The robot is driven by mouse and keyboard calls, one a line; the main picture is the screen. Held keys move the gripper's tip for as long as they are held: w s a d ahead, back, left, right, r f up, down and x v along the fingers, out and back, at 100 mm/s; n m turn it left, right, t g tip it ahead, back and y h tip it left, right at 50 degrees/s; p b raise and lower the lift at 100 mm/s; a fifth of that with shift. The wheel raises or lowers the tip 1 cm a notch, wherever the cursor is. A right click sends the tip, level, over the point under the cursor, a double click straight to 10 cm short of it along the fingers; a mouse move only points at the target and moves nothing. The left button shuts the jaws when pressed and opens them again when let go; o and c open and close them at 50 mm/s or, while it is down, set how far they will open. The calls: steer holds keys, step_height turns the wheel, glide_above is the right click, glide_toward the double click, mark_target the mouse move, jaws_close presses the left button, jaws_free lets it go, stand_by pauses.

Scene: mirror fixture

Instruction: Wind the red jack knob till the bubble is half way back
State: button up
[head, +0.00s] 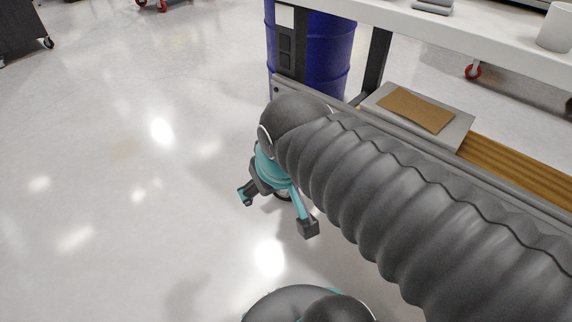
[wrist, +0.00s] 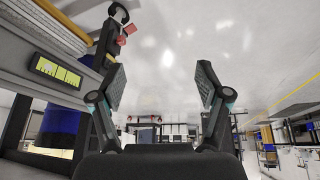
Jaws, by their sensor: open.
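In the wrist view a red knob (wrist: 130,28), seemingly with a second red part just below it, shows at the upper left on a dark upright part, beyond my left finger. A yellow-green level vial (wrist: 57,70) with dark lines sits in the grey beam at the left; the bubble is too small to make out. My gripper (wrist: 162,85) is open and empty, its fingers apart with floor showing between them. In the head view my gripper (head: 277,210) hangs over the floor beside the bench; neither the knob nor the vial can be made out there.
A blue drum (head: 338,55) stands behind the fixture. A grey plate with a brown sheet (head: 415,110) and a yellow-brown slatted surface (head: 520,165) lie at the right. A white table (head: 470,35) crosses the top right.

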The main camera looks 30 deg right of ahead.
steer(key=w+d+f+n+g+h, duration=0.45)
steer(key=w+f, duration=0.25)
steer(key=w, duration=0.3)
steer(key=w+d+f+n+g+h, duration=0.35)
steer(key=w+f+n+h, duration=0.25)
steer(key=w+f, duration=0.3)
steer(key=w+a+f+n+t+h, duration=0.1)
steer(key=w+f+n+t+h, duration=0.2)
steer(key=f, duration=0.4)
steer(key=w+a+f+n+t+h+b, duration=0.1)
steer(key=w+f+n+t, duration=0.2)
steer(key=w+f+n, duration=0.4)
steer(key=w+a+f+n+t+h, duration=0.1)
steer(key=w+f+n+t+h, duration=0.15)
steer(key=f, duration=0.55)
steer(key=w+x, duration=0.1)
steer(key=x, duration=1.2)
steer(key=shift+w+d+n, duration=0.15)
steer(key=shift+d+n, duration=0.1)
steer(key=shift+n, duration=0.15)
steer(key=shift+f+t, duration=0.1)
steer(key=shift+t, duration=0.15)
steer(key=c, duration=1.2)
